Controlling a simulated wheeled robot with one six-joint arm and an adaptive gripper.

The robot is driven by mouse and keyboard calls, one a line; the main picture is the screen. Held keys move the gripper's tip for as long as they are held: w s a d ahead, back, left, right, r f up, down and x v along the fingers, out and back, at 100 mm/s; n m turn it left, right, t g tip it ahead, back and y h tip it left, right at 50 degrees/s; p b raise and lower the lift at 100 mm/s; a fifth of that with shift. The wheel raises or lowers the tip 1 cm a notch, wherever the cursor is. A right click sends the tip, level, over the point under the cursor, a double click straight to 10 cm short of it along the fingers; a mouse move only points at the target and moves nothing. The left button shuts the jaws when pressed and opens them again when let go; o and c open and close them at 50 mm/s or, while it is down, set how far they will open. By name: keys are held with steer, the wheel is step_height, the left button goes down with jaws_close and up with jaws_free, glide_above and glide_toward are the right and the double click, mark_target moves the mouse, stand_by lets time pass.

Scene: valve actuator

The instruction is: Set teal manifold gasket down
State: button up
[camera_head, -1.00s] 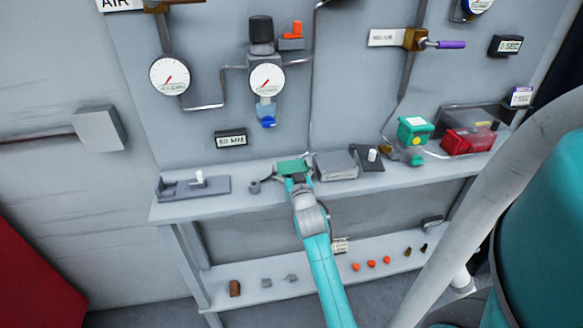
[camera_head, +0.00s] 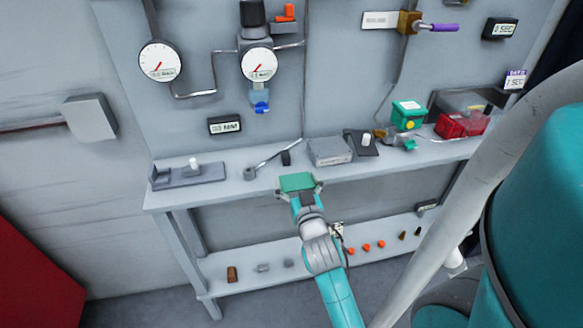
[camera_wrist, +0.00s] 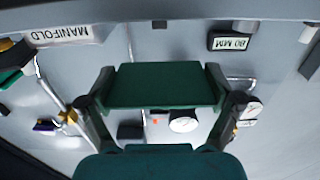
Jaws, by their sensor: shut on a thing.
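The teal manifold gasket (camera_head: 297,182) is a flat green plate at the tip of my arm, in front of the upper shelf's front edge. In the wrist view the gasket (camera_wrist: 165,85) spans the space between the two fingers. My gripper (camera_head: 300,190) is shut on it, one finger at each side; the gripper also shows in the wrist view (camera_wrist: 165,100). The gasket appears held clear of the shelf, though its exact height is hard to tell.
The upper shelf (camera_head: 220,204) holds a grey fixture (camera_head: 190,175) at left, a wrench-like tool (camera_head: 275,160), a grey block (camera_head: 330,151), a green-topped device (camera_head: 408,115) and a red box (camera_head: 462,124). Small parts lie on the lower shelf. The upper shelf's front strip is partly bare.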

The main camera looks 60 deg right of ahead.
steer(key=shift+v, duration=2.3)
steer(key=shift+w, duration=0.1)
steer(key=w+a+f+n+t+y, duration=0.5)
steer(key=w+a+f+n+y, duration=0.15)
steer(key=w+a+f, duration=0.7)
steer(key=w+a+f+n+y, duration=0.1)
steer(key=w+a+f+y, duration=0.1)
steer(key=a+f, duration=0.7)
steer(key=w+a+f+n+t+y, duration=0.1)
steer(key=w+a+f+n+y, duration=0.1)
steer(key=a+f+y, duration=0.3)
steer(key=a+f, duration=0.3)
steer(key=f, duration=0.1)
steer(key=shift+w+a+f, duration=0.2)
steer(key=shift+a+f, duration=0.2)
steer(key=shift+n, duration=0.25)
